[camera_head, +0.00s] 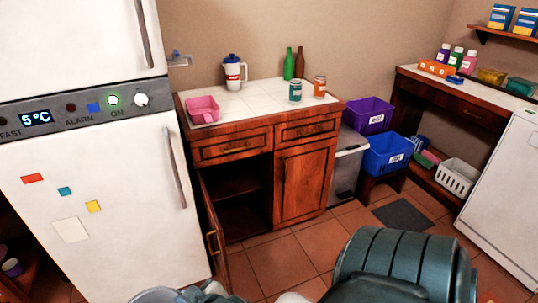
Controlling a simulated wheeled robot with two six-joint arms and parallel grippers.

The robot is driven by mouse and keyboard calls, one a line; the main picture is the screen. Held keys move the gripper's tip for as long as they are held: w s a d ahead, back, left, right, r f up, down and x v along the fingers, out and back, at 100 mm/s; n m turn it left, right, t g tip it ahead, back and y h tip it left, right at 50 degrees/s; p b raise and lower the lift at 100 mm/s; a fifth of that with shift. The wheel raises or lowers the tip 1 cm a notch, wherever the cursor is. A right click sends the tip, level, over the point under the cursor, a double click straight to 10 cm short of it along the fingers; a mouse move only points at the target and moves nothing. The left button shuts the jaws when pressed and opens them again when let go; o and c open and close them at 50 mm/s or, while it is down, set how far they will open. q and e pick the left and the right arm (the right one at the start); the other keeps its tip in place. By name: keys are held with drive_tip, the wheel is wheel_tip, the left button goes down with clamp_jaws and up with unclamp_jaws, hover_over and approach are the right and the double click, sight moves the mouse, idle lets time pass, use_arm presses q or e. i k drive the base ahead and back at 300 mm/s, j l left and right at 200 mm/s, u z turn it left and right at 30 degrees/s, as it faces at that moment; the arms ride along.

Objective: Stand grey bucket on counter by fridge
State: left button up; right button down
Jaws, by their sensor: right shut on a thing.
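The grey bucket (155,295) shows only as a pale grey curved rim at the bottom edge, left of centre; the rest is cut off. My right gripper (206,292) is at the bucket's right side, shut on it, with its fingers partly cut off by the frame. The counter (246,115) has a white tiled top and a dark wood cabinet and stands just right of the white fridge (90,180). The bucket is in front of and below the countertop. My left gripper is not in view.
On the counter stand a pink tub (202,110), a white and blue jug (233,72), two bottles (294,64) and two cans (307,89). The front middle of the countertop is clear. The left cabinet door (215,240) hangs open toward me.

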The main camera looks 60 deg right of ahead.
sight(247, 106)
drive_tip(key=l, duration=1.25)
drive_tip(key=i+l, duration=0.15)
drive_tip(key=l, duration=1.1)
